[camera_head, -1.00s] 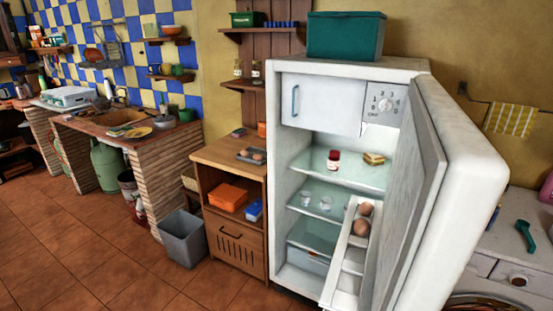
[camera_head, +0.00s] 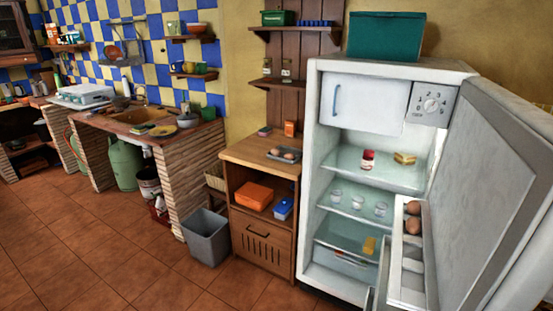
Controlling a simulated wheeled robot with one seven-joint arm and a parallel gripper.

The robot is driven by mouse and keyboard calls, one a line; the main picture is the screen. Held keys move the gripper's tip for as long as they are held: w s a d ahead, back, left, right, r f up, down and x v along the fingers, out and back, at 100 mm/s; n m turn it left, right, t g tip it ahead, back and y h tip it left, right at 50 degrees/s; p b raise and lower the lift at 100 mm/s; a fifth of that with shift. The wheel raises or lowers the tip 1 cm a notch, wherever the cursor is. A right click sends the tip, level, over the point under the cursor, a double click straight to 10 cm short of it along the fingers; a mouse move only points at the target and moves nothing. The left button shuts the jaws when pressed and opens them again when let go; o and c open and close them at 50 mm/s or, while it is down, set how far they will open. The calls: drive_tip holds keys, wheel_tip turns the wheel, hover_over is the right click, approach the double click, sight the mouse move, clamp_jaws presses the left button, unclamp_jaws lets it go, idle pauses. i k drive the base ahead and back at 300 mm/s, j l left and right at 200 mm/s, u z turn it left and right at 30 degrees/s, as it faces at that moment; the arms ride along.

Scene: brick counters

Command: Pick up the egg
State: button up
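Two brown eggs sit in the upper door shelf of the open fridge, an upper egg (camera_head: 413,208) and a lower egg (camera_head: 413,226). Two more eggs (camera_head: 290,155) lie in a dark grey tray (camera_head: 272,154) on top of the wooden cabinet left of the fridge. The white fridge (camera_head: 316,150) stands with its door (camera_head: 500,170) swung open to the right. My gripper is not in view, so its distance to the eggs cannot be told.
Small glasses (camera_head: 358,202), a red-labelled jar (camera_head: 367,160) and a yellow item (camera_head: 404,158) stand on the fridge shelves. A grey bin (camera_head: 208,240) stands left of the wooden cabinet (camera_head: 264,228). The tiled floor (camera_head: 90,250) at front left is clear.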

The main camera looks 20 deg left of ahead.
sight(288, 156)
drive_tip(key=j+u, duration=0.45)
drive_tip(key=j, duration=0.5)
drive_tip(key=i+j+u, duration=0.15)
drive_tip(key=i+u, duration=0.3)
drive_tip(key=i, duration=2.35)
